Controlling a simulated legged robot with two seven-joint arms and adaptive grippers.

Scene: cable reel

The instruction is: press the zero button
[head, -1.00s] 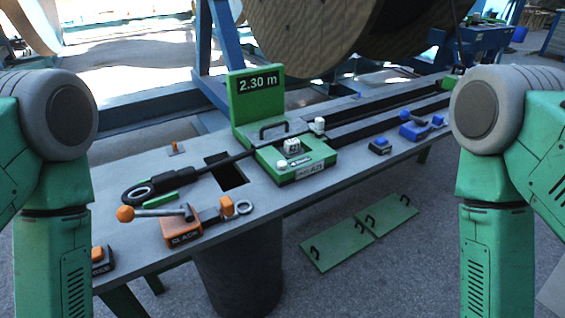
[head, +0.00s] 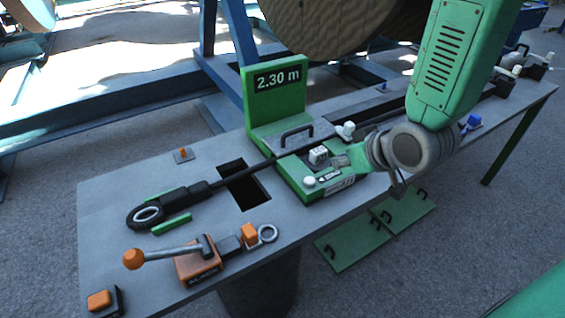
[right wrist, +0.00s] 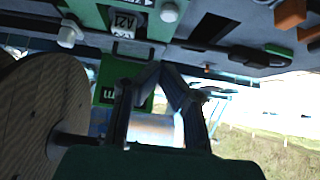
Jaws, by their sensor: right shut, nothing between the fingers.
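The green measuring unit (head: 311,198) stands on the bench, with an upright display (head: 278,88) reading 2.30 m. On it are a round white button (head: 309,181), a small white counter block (head: 318,154) and a white knob (head: 346,129). I cannot read which one is marked zero. My right gripper (head: 341,161) is shut and empty, low over the unit's right side, close to the counter block. In the right wrist view its fingers (right wrist: 172,75) meet below the round white button (right wrist: 169,12), apart from it in the picture. My left gripper is out of view.
A black cable (head: 235,171) with a looped end crosses the bench and runs through the unit. An orange-handled lever tool (head: 197,262) stands in front, by a rectangular opening (head: 246,187). The large wooden reel (head: 330,25) is behind.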

